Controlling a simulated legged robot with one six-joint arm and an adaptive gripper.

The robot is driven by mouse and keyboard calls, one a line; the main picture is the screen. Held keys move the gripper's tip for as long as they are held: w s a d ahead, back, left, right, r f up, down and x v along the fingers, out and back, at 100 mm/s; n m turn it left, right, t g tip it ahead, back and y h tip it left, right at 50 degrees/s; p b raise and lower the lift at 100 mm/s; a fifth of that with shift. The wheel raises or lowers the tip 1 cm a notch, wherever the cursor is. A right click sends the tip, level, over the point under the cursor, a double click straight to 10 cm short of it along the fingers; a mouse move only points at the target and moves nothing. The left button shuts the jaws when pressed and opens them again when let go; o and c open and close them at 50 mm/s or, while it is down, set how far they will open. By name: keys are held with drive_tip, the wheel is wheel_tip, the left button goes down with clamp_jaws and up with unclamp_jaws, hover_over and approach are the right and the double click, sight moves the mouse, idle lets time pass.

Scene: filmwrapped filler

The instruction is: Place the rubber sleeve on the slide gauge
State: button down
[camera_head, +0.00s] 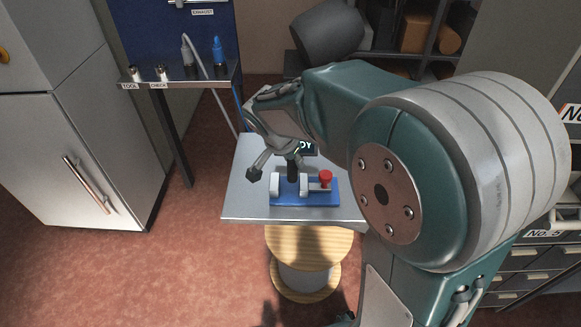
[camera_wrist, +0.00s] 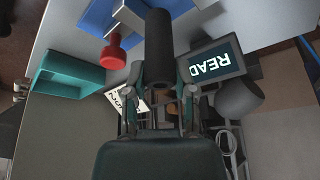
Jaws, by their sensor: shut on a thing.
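The slide gauge (camera_head: 318,198) has a blue base, two pale grey jaw blocks and a red knob, and stands on a grey table. Its red knob also shows in the wrist view (camera_wrist: 115,52). The rubber sleeve (camera_wrist: 160,45) is a black cylinder. My gripper (camera_wrist: 162,88) is shut on its near end. In the head view the sleeve (camera_head: 292,170) hangs roughly upright, its lower end over the gap between the jaw blocks. I cannot tell whether it touches the gauge. My wrist hides part of the grip in the head view.
A small display (camera_wrist: 212,66) with lit lettering stands close by the gauge. A teal tray (camera_wrist: 65,72) and a printed card lie on the table. A shelf (camera_head: 185,72) with bottles is at the back left. The table's front left (camera_head: 245,205) is clear.

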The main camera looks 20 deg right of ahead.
sight(289, 170)
drive_tip(key=f, duration=0.3)
drive_tip(key=shift+w+a+f, duration=0.2)
drive_tip(key=shift+a, duration=0.1)
drive_tip(key=shift+a+f, duration=0.1)
drive_tip(key=shift+a, duration=0.25)
drive_tip(key=shift+d+f, duration=0.1)
drive_tip(key=shift+d, duration=0.05)
drive_tip(key=shift+c, duration=2.2)
unclamp_jaws()
drive_tip(key=shift+d, duration=0.2)
drive_tip(key=shift+a, duration=0.15)
